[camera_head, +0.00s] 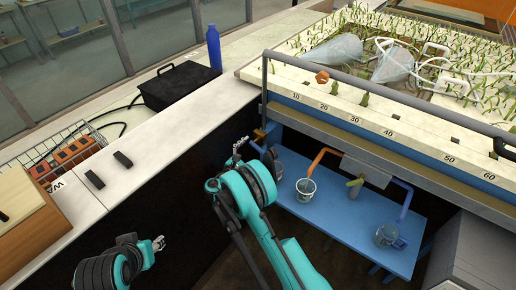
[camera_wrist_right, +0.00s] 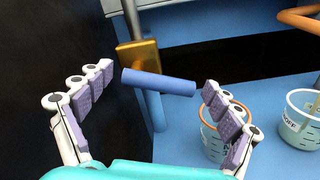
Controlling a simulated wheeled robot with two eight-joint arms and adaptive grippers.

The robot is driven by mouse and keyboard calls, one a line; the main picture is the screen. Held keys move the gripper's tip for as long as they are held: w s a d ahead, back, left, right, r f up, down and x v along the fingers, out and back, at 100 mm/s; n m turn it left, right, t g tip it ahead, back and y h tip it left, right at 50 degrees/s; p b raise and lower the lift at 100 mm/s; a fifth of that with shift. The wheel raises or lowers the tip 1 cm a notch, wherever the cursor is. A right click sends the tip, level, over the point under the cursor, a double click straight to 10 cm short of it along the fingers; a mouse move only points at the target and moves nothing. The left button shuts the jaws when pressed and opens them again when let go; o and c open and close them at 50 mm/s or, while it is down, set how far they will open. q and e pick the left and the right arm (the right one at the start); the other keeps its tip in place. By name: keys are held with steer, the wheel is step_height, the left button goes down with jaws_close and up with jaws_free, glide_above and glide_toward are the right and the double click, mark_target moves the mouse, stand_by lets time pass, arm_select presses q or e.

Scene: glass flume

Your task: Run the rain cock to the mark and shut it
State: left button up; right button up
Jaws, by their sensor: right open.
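The cock shows in the right wrist view as a brass body (camera_wrist_right: 139,57) on a vertical pipe, with a blue lever handle (camera_wrist_right: 160,85) sticking out to the right. My right gripper (camera_wrist_right: 157,82) is open, the handle lying between its fingers with no clear contact. In the head view my right gripper (camera_head: 240,148) is at the left end of the blue bench, near the brass cock (camera_head: 259,134). A graduated beaker (camera_wrist_right: 213,140) with an orange rim stands below; its level cannot be read. My left gripper (camera_head: 159,243) is low at the left, away from the cock; its finger state is unclear.
Another beaker (camera_head: 305,190) stands on the blue bench (camera_head: 345,218) under an orange pipe, and one (camera_head: 389,236) under a blue pipe. The planted flume bed (camera_head: 370,110) overhangs the bench. A black box (camera_head: 178,86) and blue bottle (camera_head: 214,48) stand on the left counter.

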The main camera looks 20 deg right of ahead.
steer(key=v, duration=1)
steer(key=shift+s+a, duration=0.3)
stand_by(6.7)
